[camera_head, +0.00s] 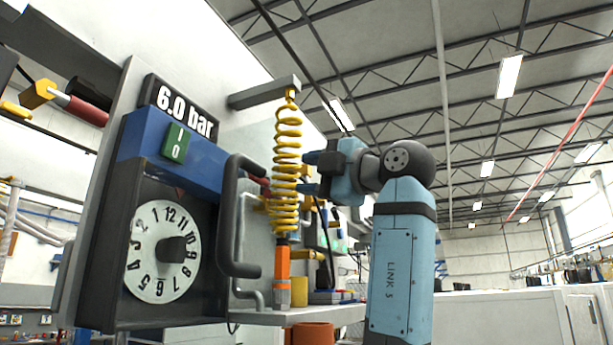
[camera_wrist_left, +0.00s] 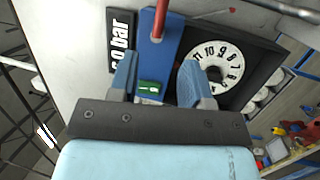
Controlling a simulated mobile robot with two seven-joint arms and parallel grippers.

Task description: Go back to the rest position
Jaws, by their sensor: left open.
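My left gripper (camera_head: 306,173) is at the middle of the head view, fingers pointing left toward the charging panel. Its two fingers are apart with nothing between them. In the head view it lies just right of the yellow coiled hose (camera_head: 287,160), which hangs in front of part of the panel; I cannot tell whether they touch. In the left wrist view the open gripper (camera_wrist_left: 158,78) faces the blue box (camera_wrist_left: 153,58) with its green switch (camera_wrist_left: 150,87). A red bar (camera_wrist_left: 160,20) reaches in from the top. My right gripper is not in view.
The grey panel carries a white dial (camera_head: 150,255), a "6.0 bar" sign (camera_head: 182,105) and a bent grey handle (camera_head: 240,220). An orange tool (camera_head: 282,275) hangs below the hose, by a shelf (camera_head: 300,315). Open air lies above and right of my arm.

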